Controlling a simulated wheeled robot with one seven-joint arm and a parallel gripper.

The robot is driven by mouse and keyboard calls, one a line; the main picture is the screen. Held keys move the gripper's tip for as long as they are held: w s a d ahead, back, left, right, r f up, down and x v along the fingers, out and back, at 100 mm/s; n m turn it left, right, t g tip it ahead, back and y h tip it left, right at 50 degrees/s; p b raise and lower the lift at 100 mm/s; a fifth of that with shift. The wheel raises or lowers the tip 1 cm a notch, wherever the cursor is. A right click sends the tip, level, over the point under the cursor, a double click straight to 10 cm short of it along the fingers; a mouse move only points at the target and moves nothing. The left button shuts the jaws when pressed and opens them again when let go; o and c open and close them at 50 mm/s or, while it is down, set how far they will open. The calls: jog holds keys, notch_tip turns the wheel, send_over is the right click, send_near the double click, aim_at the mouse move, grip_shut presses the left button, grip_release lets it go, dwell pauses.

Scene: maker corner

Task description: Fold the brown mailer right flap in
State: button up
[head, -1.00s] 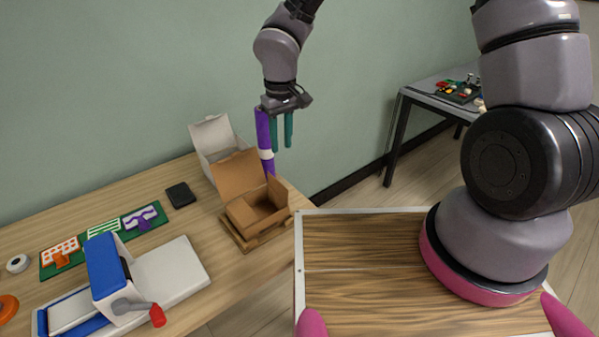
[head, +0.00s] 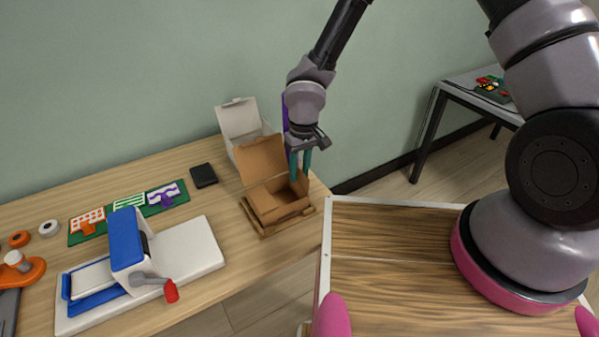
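The brown mailer (head: 266,206) is an open cardboard box on a wooden base (head: 268,229) at the table's right end. Its lid (head: 262,158) stands up at the back. Its right flap (head: 301,184) stands up at the right side, and the inside looks empty. My gripper (head: 300,176) points down over the box's right rear, with its two teal fingers apart. The fingertips are at the top of the right flap; I cannot tell whether they touch it. Nothing shows held between them.
A white open box (head: 240,119) stands behind the mailer. A purple post (head: 285,113) is mostly hidden behind my gripper. A black pad (head: 203,175), a green board (head: 127,214) and a blue-and-white crank machine (head: 128,250) are to the left.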

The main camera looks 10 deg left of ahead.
jog(key=shift+f, duration=0.3)
grip_shut()
dwell(1.3)
